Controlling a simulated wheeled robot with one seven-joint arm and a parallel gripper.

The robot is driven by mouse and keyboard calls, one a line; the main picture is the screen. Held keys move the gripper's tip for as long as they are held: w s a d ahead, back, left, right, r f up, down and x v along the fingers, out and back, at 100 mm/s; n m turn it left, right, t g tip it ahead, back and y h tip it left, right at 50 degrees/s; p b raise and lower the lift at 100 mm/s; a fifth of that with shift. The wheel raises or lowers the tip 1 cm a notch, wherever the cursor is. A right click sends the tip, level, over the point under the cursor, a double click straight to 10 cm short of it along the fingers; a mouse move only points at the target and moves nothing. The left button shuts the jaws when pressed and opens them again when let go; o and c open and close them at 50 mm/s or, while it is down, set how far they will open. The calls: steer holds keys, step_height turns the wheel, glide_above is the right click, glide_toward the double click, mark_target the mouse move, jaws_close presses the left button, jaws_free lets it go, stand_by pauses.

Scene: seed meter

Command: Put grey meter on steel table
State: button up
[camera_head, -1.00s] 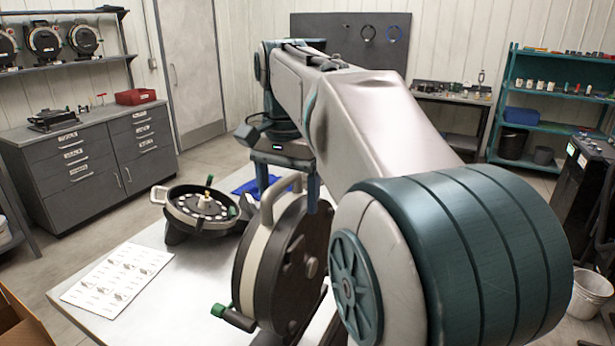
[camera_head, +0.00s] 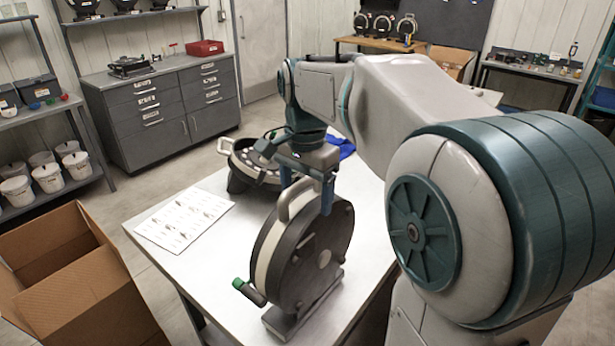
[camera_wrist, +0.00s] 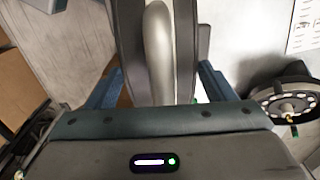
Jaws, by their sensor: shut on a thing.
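The grey meter (camera_head: 272,255) is a thick upright disc with dark faces, a pale grey rim, a green-tipped crank and a flat foot. My gripper (camera_head: 306,190) is above it, shut on its arched grey handle (camera_head: 290,203). In the wrist view the handle (camera_wrist: 158,50) lies between the blue fingers of my gripper (camera_wrist: 160,88). The pale steel table (camera_head: 190,262) is below the meter. The foot appears over the near part of the tabletop; I cannot tell whether it touches.
A second dark round meter (camera_head: 240,166) lies face up at the table's back. A printed sheet (camera_head: 184,217) lies on the left. An open cardboard box (camera_head: 75,285) stands left of the table. Grey drawer cabinets (camera_head: 165,110) are behind. The tabletop between sheet and held meter is clear.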

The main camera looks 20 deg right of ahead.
steer(key=shift+f, duration=0.45)
steer(key=o, duration=2)
steer(key=shift+f, duration=0.15)
steer(key=shift+o, duration=0.2)
step_height(320, 180, up, 12)
steer(key=shift+r, duration=0.1)
steer(key=shift+s, duration=0.1)
